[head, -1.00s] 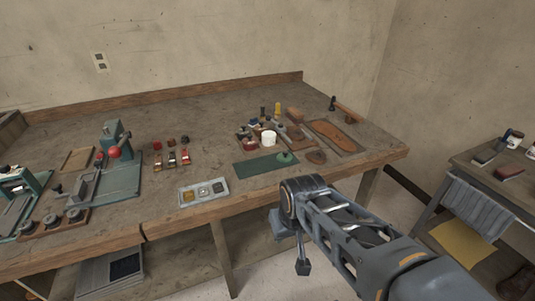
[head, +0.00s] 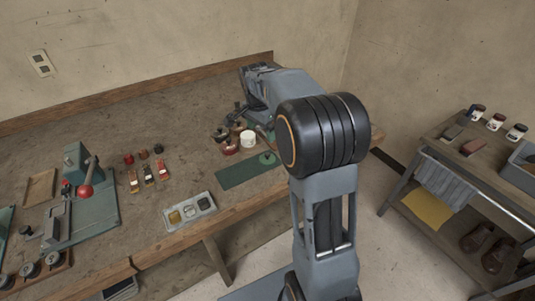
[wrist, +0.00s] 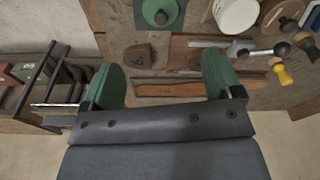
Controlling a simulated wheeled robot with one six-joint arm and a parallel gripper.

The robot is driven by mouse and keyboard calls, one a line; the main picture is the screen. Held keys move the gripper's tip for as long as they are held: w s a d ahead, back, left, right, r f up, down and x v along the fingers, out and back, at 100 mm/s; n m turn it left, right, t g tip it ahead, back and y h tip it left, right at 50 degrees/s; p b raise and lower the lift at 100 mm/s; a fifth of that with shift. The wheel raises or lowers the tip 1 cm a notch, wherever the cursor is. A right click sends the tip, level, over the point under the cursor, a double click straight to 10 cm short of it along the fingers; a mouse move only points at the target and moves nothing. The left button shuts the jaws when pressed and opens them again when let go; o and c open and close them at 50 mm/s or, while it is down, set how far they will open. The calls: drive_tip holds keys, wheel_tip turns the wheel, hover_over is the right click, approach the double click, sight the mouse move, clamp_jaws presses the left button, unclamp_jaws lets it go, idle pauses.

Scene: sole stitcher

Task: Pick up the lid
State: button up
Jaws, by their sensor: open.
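The round green lid (head: 267,158) with a small knob lies at the right end of the dark green mat (head: 238,172), near the bench's front edge. In the wrist view the lid (wrist: 160,12) is at the top edge, partly cut off. My gripper (wrist: 162,82) is open and empty, its two green fingers wide apart. It is above the bench, with the lid beyond the fingertips in the picture. In the head view my arm hides much of the gripper. A white pot (head: 247,138) stands just behind the lid.
Several hand tools crowd the bench beside the mat, including a yellow-handled one (wrist: 280,74). A grey tray with compartments (head: 190,211) lies left of the mat. A side table (head: 450,150) stands at the right.

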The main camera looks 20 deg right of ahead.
hover_over(267, 154)
drive_tip(key=f, duration=0.7)
drive_tip(key=shift+a+f, duration=0.25)
drive_tip(key=shift+a, duration=0.15)
drive_tip(key=shift+d+f, duration=0.15)
drive_tip(key=shift+f, duration=0.8)
drive_tip(key=shift+d+f, duration=0.2)
drive_tip(key=shift+f, duration=0.7)
drive_tip(key=shift+d+f, duration=0.15)
drive_tip(key=shift+f, duration=0.8)
drive_tip(key=shift+c, duration=0.2)
drive_tip(key=c, duration=0.8)
drive_tip(key=shift+r, duration=0.1)
